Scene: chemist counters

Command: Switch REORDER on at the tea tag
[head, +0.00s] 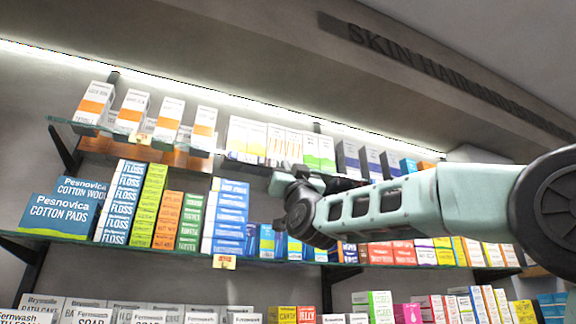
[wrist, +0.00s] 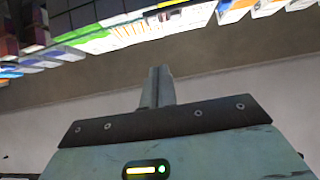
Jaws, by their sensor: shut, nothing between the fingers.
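My gripper shows in the wrist view (wrist: 159,76), its fingers together and empty, with blurred shelf goods beyond them. In the head view the end of my arm is in front of the shelves, right of centre, and covers part of the upper shelf's edge. A small tag (head: 224,262) with yellow and red hangs on the middle shelf's front edge. Another yellowish tag (head: 144,138) is on the upper shelf's edge. The print on both tags is too small to read, so I cannot tell which is the tea tag. No switch can be made out.
White and orange boxes (head: 133,113) stand on the upper glass shelf. Blue cotton boxes (head: 58,215), floss boxes (head: 121,203) and several coloured boxes fill the middle shelf. Soap boxes (head: 90,312) line the bottom. A sign (head: 432,68) is on the bulkhead above.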

